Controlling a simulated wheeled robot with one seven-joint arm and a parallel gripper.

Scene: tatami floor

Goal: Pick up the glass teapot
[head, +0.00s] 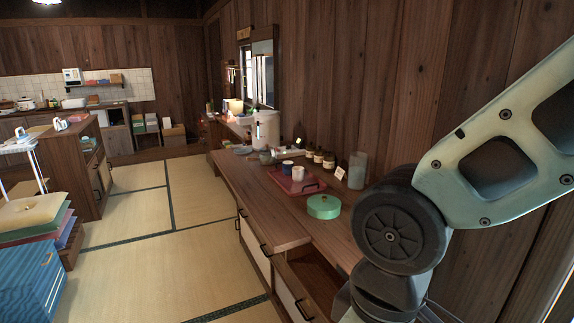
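I cannot make out a glass teapot for certain. A clear glass vessel (357,171) stands upright on the wooden counter (257,203) against the wall, right of a small white card. It looks like a tall container, and I see no spout or handle on it. My arm crosses the right side of the head view, in front of the near part of the counter. My gripper is outside the picture, so its state does not show.
A red tray (283,182) with cups lies on the counter, with a green round tin (323,206) nearer me. An open drawer (312,283) juts below. Blue boxes (35,277) stand at left; tatami between is clear.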

